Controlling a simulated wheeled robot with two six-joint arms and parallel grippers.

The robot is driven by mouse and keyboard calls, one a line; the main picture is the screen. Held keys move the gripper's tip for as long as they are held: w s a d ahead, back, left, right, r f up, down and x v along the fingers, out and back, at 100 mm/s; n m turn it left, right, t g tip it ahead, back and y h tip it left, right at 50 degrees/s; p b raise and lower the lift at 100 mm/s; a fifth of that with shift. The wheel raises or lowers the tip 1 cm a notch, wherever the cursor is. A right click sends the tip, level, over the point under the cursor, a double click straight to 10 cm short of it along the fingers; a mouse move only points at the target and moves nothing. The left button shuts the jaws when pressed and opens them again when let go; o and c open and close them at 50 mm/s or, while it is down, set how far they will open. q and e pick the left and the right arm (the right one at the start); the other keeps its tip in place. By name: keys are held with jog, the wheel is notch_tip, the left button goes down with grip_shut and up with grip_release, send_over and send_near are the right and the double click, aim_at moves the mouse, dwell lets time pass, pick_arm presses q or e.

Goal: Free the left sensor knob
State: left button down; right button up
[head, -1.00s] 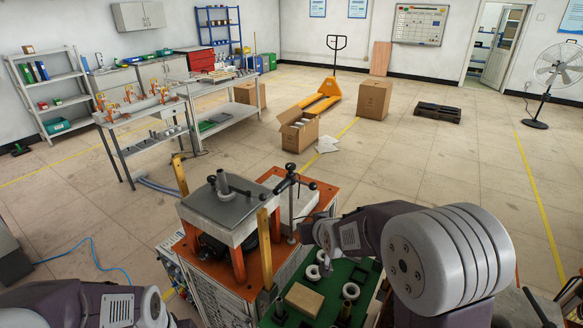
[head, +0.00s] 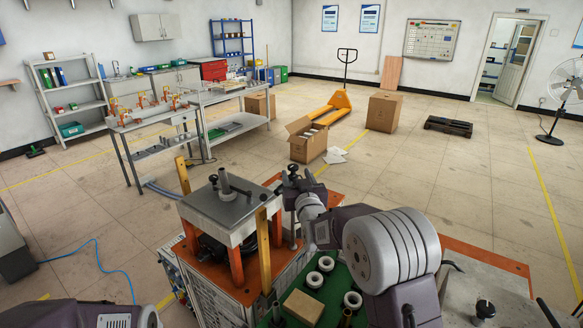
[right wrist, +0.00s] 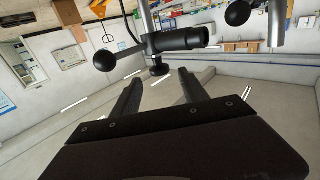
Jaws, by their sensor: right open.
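In the right wrist view the clamp (right wrist: 175,40) carries a black ball knob (right wrist: 104,61) on a rod at left and another ball knob (right wrist: 238,12) at upper right. I cannot tell for certain which one is the left sensor knob. My right gripper (right wrist: 160,82) is open and empty, its fingers pointing at the clamp with the rods just beyond the tips. In the head view it covers part of the clamp. My left gripper is out of view.
The press (head: 218,212) with its grey top plate and lever stands close left of the stand. A green board (head: 335,292) holds several white rings and a tan block (head: 303,306). Open floor lies beyond the machine.

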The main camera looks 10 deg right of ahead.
jog(key=shift+w+a+r, duration=0.1)
jog(key=shift+w, duration=0.15)
jog(key=w+p, duration=0.3)
jog(key=w, duration=0.5)
jog(key=shift+w, duration=0.15)
